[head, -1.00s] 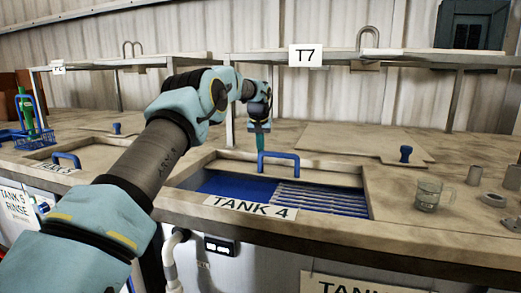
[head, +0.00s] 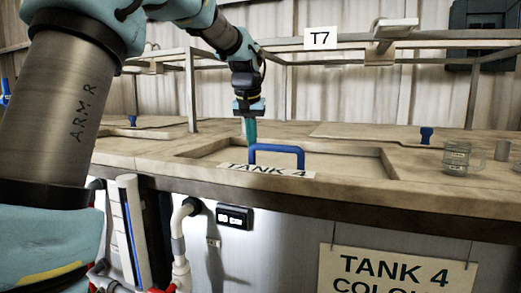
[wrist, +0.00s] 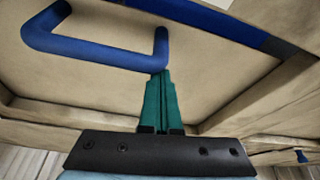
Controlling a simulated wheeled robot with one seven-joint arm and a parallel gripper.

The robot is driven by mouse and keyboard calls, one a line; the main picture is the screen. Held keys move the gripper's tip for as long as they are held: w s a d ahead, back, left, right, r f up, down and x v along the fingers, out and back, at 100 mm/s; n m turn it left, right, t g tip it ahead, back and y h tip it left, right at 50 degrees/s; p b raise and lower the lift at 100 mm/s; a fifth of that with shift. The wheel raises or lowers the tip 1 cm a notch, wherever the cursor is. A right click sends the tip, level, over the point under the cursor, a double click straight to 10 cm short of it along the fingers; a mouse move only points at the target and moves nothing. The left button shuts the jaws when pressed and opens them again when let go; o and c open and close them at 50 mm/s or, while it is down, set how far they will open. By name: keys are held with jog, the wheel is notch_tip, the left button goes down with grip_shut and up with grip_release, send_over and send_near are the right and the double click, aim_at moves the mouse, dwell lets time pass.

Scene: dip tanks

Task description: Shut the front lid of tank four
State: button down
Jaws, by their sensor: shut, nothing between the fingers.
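The front lid of tank four (head: 345,162) is a flat beige panel in a recess of the worktop, behind the "TANK 4" label (head: 290,173). Its blue bar handle (head: 278,147) stands near the front label. In the wrist view the handle (wrist: 95,48) crosses the upper left, and a narrow dark-blue strip (wrist: 225,22) shows beyond the lid's edge. My gripper (head: 251,138) is shut, its teal fingers pointing down behind the handle's left end. In the wrist view its fingertips (wrist: 160,78) are close against one handle end; contact is unclear.
A glass beaker (head: 457,158) stands on the worktop to the right. A rear lid with a blue knob (head: 426,135) lies behind. A metal shelf frame (head: 190,90) rises at the back. White pipework (head: 180,240) is below the front edge.

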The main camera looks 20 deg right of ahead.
jog(key=shift+s+a+b, duration=0.65)
jog(key=shift+s+a, duration=0.95)
jog(key=shift+s, duration=0.1)
jog(key=shift+f, duration=0.1)
